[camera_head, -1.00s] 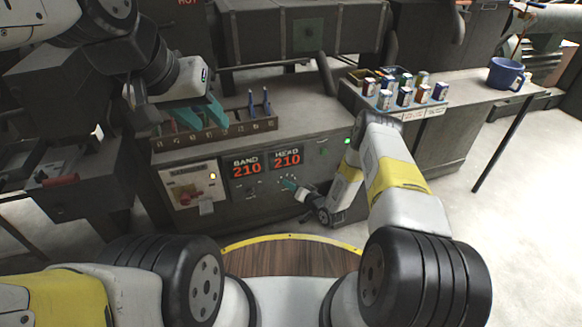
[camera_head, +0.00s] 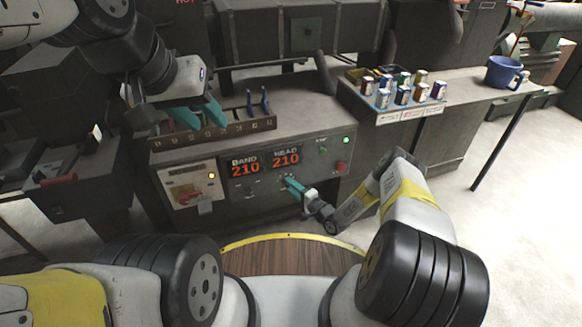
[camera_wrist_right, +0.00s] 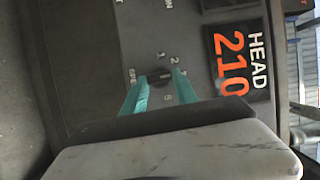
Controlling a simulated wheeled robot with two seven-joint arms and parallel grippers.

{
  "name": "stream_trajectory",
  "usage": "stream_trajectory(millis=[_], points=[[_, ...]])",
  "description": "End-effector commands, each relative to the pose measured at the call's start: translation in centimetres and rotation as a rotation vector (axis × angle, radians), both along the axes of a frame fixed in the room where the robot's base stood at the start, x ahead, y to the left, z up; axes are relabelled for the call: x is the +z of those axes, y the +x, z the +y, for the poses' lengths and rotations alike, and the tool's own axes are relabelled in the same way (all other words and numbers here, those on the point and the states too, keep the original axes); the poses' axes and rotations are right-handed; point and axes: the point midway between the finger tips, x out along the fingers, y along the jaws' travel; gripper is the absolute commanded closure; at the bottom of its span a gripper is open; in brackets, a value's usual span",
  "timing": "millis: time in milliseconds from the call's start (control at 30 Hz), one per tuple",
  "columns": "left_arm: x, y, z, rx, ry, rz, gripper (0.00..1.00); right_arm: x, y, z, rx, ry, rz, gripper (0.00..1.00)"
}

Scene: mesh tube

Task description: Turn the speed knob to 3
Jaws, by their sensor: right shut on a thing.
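The small dark speed knob (camera_wrist_right: 160,77) sits on the grey control panel, with printed digits around it, in the right wrist view. Its pointer is too small to read. My right gripper (camera_wrist_right: 160,90) has its teal fingers on either side of the knob, shut on it. In the head view, the right gripper (camera_head: 291,185) reaches the panel below the HEAD display (camera_head: 286,159), and its fingers hide the knob. My left gripper (camera_head: 201,114) is open, its teal fingers apart above the numbered rack (camera_head: 215,131).
The BAND display (camera_head: 245,168) is left of the HEAD display. A red button (camera_head: 340,167) and a lit green lamp (camera_head: 346,140) are on the panel's right. A tray of small cans (camera_head: 402,96) and a blue mug (camera_head: 503,72) stand on the bench.

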Motion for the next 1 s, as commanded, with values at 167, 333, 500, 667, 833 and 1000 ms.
stream_trajectory(millis=[167,333,500,667,833,1000], points=[[0.00,0.00,0.00,0.000,0.000,0.000,0.64,-0.13,-0.03,-0.05,-0.001,0.031,0.012,1.00],[0.00,0.00,0.00,0.000,0.000,0.000,0.64,-0.13,-0.04,-0.04,-0.001,0.041,0.015,1.00],[0.00,0.00,0.00,0.000,0.000,0.000,0.64,-0.14,-0.04,-0.03,-0.001,0.041,0.015,1.00],[0.00,0.00,0.00,0.000,0.000,0.000,0.64,-0.15,-0.04,-0.03,-0.001,0.040,0.015,0.58],[0.00,0.00,0.00,0.000,0.000,0.000,0.64,-0.12,-0.03,-0.02,0.000,0.040,0.015,0.44],[0.00,0.00,0.00,0.000,0.000,0.000,0.64,-0.09,-0.02,-0.01,0.000,0.040,0.015,0.44]])
